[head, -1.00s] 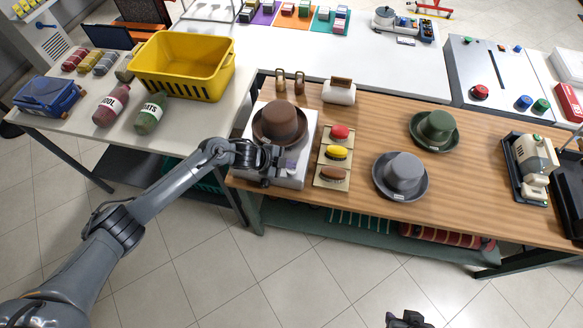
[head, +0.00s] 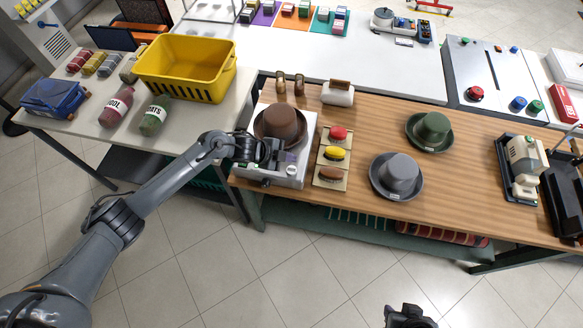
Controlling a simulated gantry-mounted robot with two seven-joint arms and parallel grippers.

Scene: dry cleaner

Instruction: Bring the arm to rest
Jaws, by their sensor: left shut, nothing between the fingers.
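My left arm reaches in from the left. Its gripper (head: 274,156) is shut and empty, over the front part of a pale box-shaped stand (head: 304,150). A brown hat (head: 281,122) sits on this stand, just behind the gripper. The gripper hides part of the stand's front, and I cannot tell whether it touches the stand or the hat brim. Part of my right gripper (head: 409,318) shows at the bottom edge, over the floor; its fingers are not clear.
Three brushes on a tray (head: 333,157) lie right of the stand. A grey hat (head: 397,174) and a green hat (head: 431,130) lie farther right on the wooden table. The floor in front is clear.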

